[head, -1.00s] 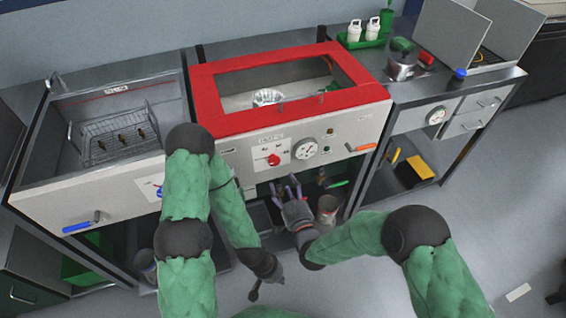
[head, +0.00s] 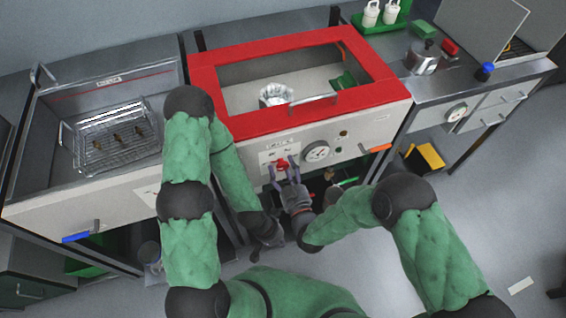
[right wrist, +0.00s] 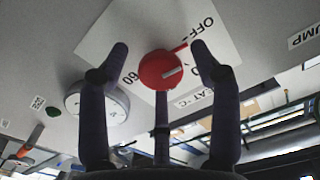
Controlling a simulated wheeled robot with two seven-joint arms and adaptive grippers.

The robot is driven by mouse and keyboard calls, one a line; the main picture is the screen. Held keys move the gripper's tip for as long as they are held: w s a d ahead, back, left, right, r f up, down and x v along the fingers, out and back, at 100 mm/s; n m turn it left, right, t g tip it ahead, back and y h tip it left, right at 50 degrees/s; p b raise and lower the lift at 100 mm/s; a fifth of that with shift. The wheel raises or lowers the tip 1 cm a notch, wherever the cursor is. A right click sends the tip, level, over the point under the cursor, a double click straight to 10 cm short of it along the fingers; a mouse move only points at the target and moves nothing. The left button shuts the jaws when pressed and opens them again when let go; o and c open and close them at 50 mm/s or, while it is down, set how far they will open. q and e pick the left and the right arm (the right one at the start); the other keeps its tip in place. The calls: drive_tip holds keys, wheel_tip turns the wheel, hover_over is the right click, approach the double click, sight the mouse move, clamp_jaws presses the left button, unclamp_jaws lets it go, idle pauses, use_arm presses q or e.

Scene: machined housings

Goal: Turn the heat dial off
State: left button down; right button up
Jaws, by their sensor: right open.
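The red heat dial (head: 281,165) sits on a white label plate on the front panel of the red-framed unit. In the right wrist view the dial (right wrist: 160,72) has a short white mark, and a thin red bar extends from it toward the "OFF" print at upper right. My right gripper (head: 283,164) is open, and its fingers (right wrist: 160,52) stand on both sides of the dial with gaps visible. I cannot tell whether any finger touches it. My left gripper (head: 255,257) hangs low in front of the cabinets; its fingers are too small and dark to read.
A round white gauge (head: 317,151) is right of the dial, close to the right gripper. The red frame (head: 225,125) with a metal handle is above. A basin with a wire basket (head: 118,140) stands left, a metal pot (head: 424,62) right. Open floor lies at right.

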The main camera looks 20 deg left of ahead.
drive_tip(key=c, duration=1.2)
drive_tip(key=shift+o, duration=0.2)
drive_tip(key=shift+n+b, duration=0.5)
drive_tip(key=shift+n, duration=0.4)
drive_tip(key=o, duration=1.2)
drive_tip(key=shift+c, duration=0.2)
drive_tip(key=v, duration=1.2)
